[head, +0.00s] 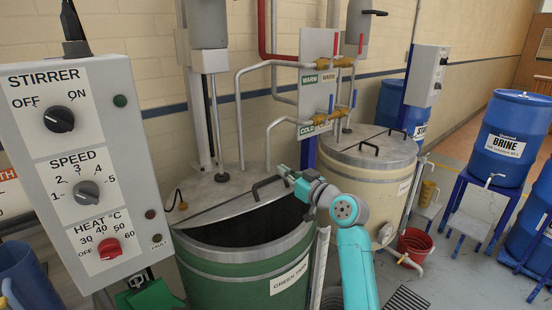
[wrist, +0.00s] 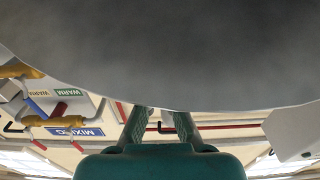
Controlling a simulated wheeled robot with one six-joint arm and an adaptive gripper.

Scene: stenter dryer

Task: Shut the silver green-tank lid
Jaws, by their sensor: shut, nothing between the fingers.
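The green tank (head: 235,278) stands front centre in the head view. Its silver lid (head: 225,197) covers the back part of the top, and the front part is open and dark inside. A black bent handle (head: 268,183) stands on the silver top near the opening. My gripper (head: 283,171) is shut and empty, beside the handle at the right side of the tank top. I cannot tell whether it touches. In the wrist view, a broad grey curved surface fills the upper part, and my gripper's fingers (wrist: 160,120) show below its edge.
The control box (head: 75,160) stands close at the left. A cream tank (head: 365,195) with a closed silver top is to the right. Pipes and valves (head: 325,90) rise behind. A red bucket (head: 414,245) and blue BRINE barrel (head: 505,135) stand further right.

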